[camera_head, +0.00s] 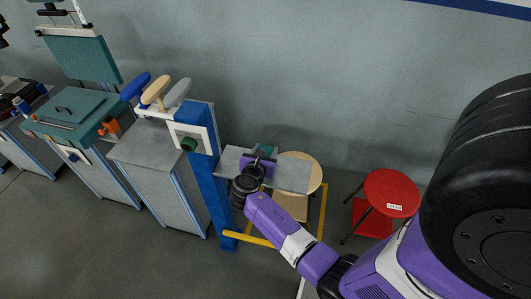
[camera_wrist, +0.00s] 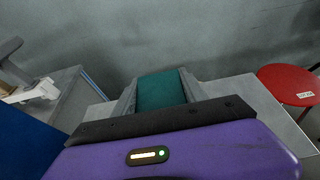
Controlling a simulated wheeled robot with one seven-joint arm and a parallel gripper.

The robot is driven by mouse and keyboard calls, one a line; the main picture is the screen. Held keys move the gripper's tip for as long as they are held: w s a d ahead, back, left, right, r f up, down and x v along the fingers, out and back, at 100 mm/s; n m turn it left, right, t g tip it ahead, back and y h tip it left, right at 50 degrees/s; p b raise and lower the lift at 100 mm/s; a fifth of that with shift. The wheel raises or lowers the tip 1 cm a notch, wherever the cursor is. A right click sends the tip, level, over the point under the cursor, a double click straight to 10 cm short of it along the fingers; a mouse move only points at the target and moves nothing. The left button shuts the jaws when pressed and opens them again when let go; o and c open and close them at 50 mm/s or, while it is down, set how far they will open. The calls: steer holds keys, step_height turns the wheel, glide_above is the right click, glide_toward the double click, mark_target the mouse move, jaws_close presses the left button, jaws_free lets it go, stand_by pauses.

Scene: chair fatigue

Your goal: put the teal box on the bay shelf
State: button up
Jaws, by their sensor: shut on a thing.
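The teal box (camera_wrist: 160,90) sits between the two grey fingers of my gripper (camera_wrist: 158,80) in the wrist view. In the head view a small teal part of the box (camera_head: 266,150) shows just beyond my purple gripper (camera_head: 262,155); the rest is hidden. My gripper is shut on the box, over the grey plate that looks like the bay shelf (camera_head: 291,178), beside the blue post. The grey plate (camera_wrist: 268,108) also shows to the right of the fingers in the wrist view. I cannot tell whether the box touches it.
The blue post (camera_head: 211,187) stands left of my gripper. A wooden-topped stool (camera_head: 313,177) is behind the plate, with a yellow rail (camera_head: 250,239) around it. A red chair (camera_head: 391,193) stands right. Grey cabinets (camera_head: 168,172) line the left. The wall is close behind.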

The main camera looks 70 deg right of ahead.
steer(key=shift+f, duration=0.35)
steer(key=shift+f, duration=0.1)
steer(key=o, duration=1.5)
